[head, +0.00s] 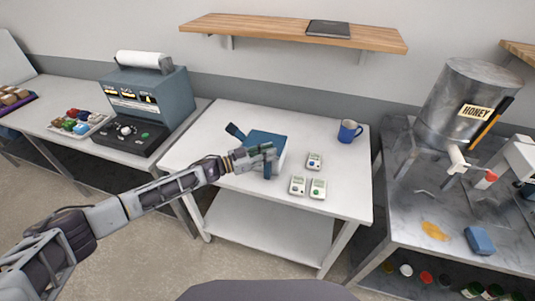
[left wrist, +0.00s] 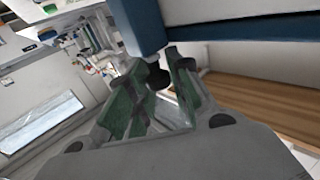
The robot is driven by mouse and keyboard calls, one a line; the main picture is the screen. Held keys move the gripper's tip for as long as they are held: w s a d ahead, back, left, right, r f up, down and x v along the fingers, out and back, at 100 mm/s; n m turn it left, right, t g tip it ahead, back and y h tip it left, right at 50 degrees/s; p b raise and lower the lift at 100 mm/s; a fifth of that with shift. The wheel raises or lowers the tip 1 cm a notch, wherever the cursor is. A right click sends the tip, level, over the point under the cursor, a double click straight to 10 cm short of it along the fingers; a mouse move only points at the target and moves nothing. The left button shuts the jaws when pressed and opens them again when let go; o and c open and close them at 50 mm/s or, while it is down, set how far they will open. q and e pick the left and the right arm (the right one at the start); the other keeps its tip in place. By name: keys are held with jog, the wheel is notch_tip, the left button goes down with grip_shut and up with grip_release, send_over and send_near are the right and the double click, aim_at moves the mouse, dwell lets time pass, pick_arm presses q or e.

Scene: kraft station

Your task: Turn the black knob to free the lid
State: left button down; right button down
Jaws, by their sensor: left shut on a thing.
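A box with a blue lid (head: 264,136) sits on the white table, and a dark blue handle-like piece (head: 235,131) sticks out at its left. My left gripper (head: 270,158) is at the front of the box and covers part of it. In the left wrist view, the black knob (left wrist: 158,77) is between the green-padded fingers of my left gripper (left wrist: 160,92), which is shut on it. A blue part (left wrist: 145,28) of the box is just beyond the knob. The knob is hidden in the head view. My right gripper is not in view.
Several small white devices (head: 297,186) lie right of the gripper, and a blue mug (head: 348,131) stands at the table's back right. A blue-grey machine (head: 150,92) stands on the left table. A metal honey tank (head: 466,103) stands at the right. The table's front is clear.

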pick_arm(q)
jog(key=shift+w+r+m+g+h+b, duration=0.15)
jog(key=shift+m+g+h+b, duration=0.25)
jog(key=shift+m+g+b, duration=1)
jog(key=shift+g+b, duration=0.15)
jog(key=shift+g, duration=0.55)
jog(key=shift+m+g+h+b, duration=0.3)
jog(key=shift+m+g+b, duration=0.2)
jog(key=shift+g+b, duration=0.1)
jog(key=c, duration=1.3)
grip_release()
jog(key=shift+c, duration=0.2)
jog(key=shift+a, duration=0.1)
jog(key=a, duration=1.1)
jog(key=shift+s+a, duration=0.4)
jog(key=shift+s, duration=0.05)
